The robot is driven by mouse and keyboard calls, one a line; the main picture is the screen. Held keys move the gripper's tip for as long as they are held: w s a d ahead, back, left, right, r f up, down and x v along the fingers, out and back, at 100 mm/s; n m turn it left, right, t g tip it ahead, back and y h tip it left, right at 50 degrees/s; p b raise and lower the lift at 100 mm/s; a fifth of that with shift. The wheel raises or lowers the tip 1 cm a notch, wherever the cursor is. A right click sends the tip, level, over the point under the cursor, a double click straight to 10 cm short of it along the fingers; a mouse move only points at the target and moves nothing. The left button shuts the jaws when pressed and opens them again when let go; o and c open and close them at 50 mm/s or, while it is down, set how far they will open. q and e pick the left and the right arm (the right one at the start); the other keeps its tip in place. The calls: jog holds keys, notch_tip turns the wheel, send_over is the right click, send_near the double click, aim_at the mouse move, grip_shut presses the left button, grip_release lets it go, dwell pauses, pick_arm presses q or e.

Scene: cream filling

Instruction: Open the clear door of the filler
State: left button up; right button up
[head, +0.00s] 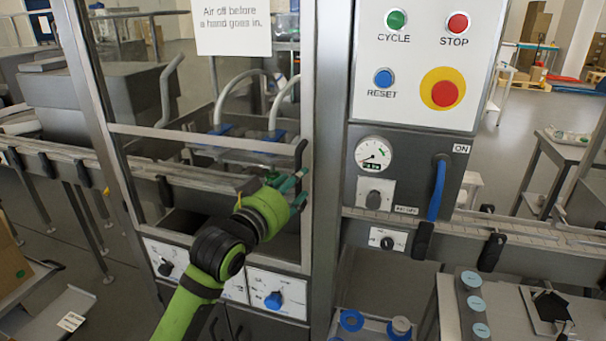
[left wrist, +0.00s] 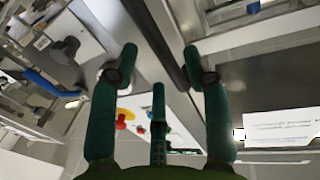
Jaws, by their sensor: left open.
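The filler's clear door (head: 215,75) fills the framed front of the machine at left centre in the head view and looks closed. A dark upright handle (head: 300,158) sits at its right edge. My left gripper (head: 298,185) is at that edge, by the handle's lower part, with green fingers spread. In the left wrist view my left gripper (left wrist: 160,62) is open, and a dark bar (left wrist: 155,35), apparently the handle, runs between its fingertips. I cannot tell whether the fingers touch it. My right gripper is not in view.
The control panel (head: 420,60) with its buttons is right of the door. Below it are a gauge (head: 373,154) and a blue lever (head: 437,190). A conveyor rail (head: 520,235) runs right. A paper sign (head: 232,27) hangs at the door's top. Blue-capped nozzles show behind the door.

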aim_at(301, 207)
pick_arm(q)
jog(key=shift+p+x, duration=0.4)
jog(key=shift+x, duration=1.4)
jog(key=shift+c, duration=0.4)
jog(key=shift+a, duration=0.1)
grip_shut()
